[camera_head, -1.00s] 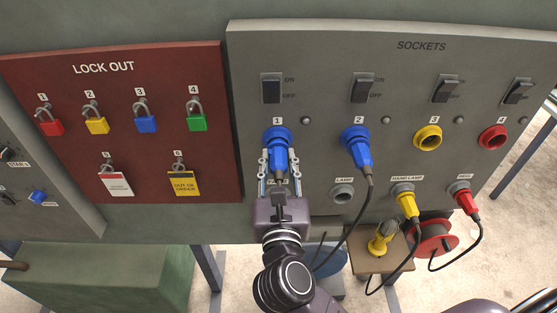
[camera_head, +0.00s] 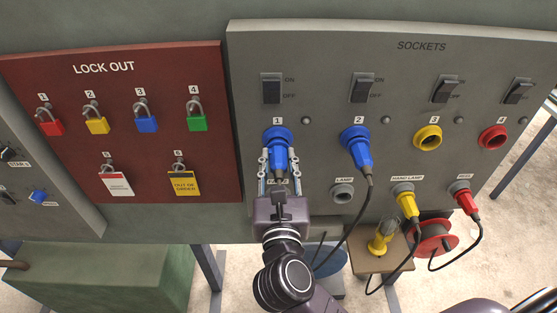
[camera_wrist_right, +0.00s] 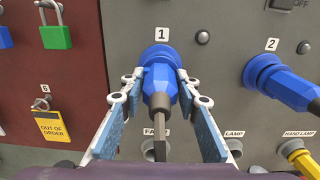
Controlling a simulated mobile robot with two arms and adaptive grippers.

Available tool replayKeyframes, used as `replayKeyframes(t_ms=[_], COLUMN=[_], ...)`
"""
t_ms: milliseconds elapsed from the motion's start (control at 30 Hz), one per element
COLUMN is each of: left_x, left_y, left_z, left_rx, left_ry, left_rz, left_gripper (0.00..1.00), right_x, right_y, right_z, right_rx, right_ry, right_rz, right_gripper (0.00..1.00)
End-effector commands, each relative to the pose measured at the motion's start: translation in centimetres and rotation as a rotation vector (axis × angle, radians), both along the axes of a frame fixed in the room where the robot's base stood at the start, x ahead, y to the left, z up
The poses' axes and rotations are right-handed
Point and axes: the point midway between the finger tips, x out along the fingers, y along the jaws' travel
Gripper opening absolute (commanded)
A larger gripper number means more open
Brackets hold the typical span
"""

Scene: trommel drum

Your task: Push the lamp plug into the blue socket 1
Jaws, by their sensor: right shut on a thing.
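Blue socket 1 (camera_head: 277,134) is on the grey panel, under the label 1, and also shows in the wrist view (camera_wrist_right: 160,53). A blue plug (camera_head: 280,160), taken as the lamp plug, sits at its mouth, pointing into it. In the wrist view the plug (camera_wrist_right: 160,88) is lined up with the socket with no clear gap; how deep it sits I cannot tell. My right gripper (camera_head: 280,163) is shut on this plug, one finger on each side. Its dark cord end (camera_wrist_right: 161,130) points back toward my wrist. My left gripper is out of view.
Another blue plug (camera_head: 359,155) is in socket 2, its cord hanging down. Yellow socket 3 (camera_head: 428,138) and red socket 4 (camera_head: 493,138) have no plugs. The LAMP holder (camera_head: 342,194) is empty. Yellow (camera_head: 407,204) and red (camera_head: 467,203) plugs sit in lower holders. The lockout board (camera_head: 130,175) is left.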

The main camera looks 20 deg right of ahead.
Motion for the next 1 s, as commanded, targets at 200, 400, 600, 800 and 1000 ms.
replayKeyframes(t_ms=[200,400,600,800,1000], left_x=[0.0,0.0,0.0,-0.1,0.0], left_y=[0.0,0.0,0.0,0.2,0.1], left_z=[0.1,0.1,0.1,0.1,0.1], left_rx=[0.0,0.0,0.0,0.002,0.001], left_ry=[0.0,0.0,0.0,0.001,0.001], left_rz=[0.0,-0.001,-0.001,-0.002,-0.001], left_gripper=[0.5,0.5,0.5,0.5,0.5], right_x=[0.5,0.5,0.5,0.0,-2.8], right_y=[-0.1,-0.2,-0.1,0.0,0.8], right_z=[0.1,0.1,0.0,-0.1,-0.1], right_rx=[0.0,0.0,0.001,0.001,0.003], right_ry=[-0.002,-0.002,-0.001,0.002,0.003], right_rz=[0.0,0.0,0.0,0.001,0.002], right_gripper=[0.0,0.45,0.5,0.5,0.5])
